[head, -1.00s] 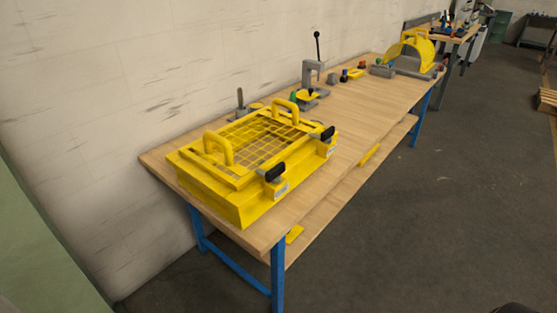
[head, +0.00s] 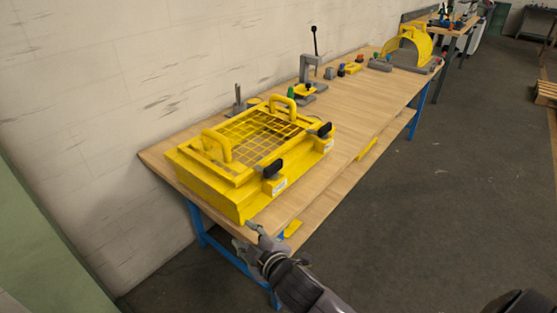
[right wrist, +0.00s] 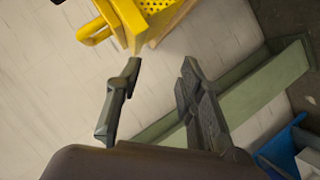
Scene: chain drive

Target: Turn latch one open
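A yellow box with a mesh lid (head: 180,168) stands on the workbench. Two black latch handles sit on its front side: a nearer one (head: 271,170) and a farther one (head: 325,131). Small labels beneath them are too small to read, so I cannot tell which is latch one. My right gripper (head: 245,234) is at the bench's front edge, below and left of the nearer latch, apart from it. In the right wrist view its fingers (right wrist: 160,64) are spread and empty, with a yellow corner of the box (right wrist: 136,28) beyond them. My left gripper is out of view.
The wooden workbench (head: 350,108) has a lower shelf and blue legs. A lever press (head: 309,75), small coloured parts and a yellow arched guard (head: 416,45) stand farther along it. A wall is behind; open floor (head: 440,200) lies to the right.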

